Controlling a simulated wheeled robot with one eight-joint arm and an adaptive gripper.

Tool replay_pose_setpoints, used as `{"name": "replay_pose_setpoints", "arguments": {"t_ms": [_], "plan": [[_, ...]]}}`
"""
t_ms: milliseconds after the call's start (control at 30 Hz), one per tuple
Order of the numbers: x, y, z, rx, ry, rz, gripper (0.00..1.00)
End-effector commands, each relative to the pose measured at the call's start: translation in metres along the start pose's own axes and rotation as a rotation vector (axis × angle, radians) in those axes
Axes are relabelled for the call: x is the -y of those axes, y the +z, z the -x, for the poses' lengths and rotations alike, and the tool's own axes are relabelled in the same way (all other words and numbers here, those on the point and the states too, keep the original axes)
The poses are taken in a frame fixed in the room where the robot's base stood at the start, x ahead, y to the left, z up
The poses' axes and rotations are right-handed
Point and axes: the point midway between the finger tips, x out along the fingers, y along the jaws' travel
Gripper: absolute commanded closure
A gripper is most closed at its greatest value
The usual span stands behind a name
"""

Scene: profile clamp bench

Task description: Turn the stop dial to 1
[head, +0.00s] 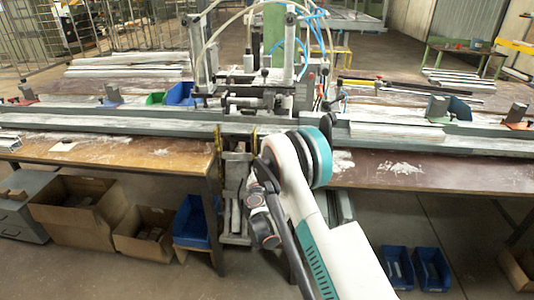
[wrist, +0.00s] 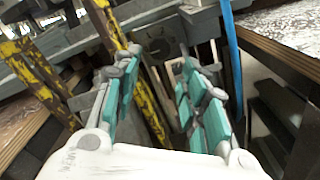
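My gripper (wrist: 160,62) is open and empty in the wrist view, its teal-padded fingers spread apart. In the head view my white and teal arm reaches to the front of the clamp bench (head: 440,170), near the metal frame below the rail (head: 235,180). My arm hides the fingers and any dial there.
Yellow-and-black striped bars (wrist: 35,70) stand left of my fingers, and a blue hose (wrist: 231,50) hangs to the right. Wooden bench edges (wrist: 285,60) flank the gap. Cardboard boxes (head: 75,205) and blue bins (head: 432,268) sit on the floor below.

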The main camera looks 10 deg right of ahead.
Motion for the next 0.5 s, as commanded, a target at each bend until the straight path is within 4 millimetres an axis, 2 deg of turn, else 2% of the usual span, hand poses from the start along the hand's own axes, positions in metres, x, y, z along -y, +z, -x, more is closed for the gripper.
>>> {"name": "replay_pose_setpoints", "arguments": {"t_ms": [100,300,500], "plan": [[0.002,-0.002,-0.025,0.001,-0.001,-0.001,0.61],[0.002,-0.002,-0.063,0.0,-0.001,-0.002,0.61],[0.001,-0.001,-0.088,0.0,-0.001,-0.002,0.61]]}}
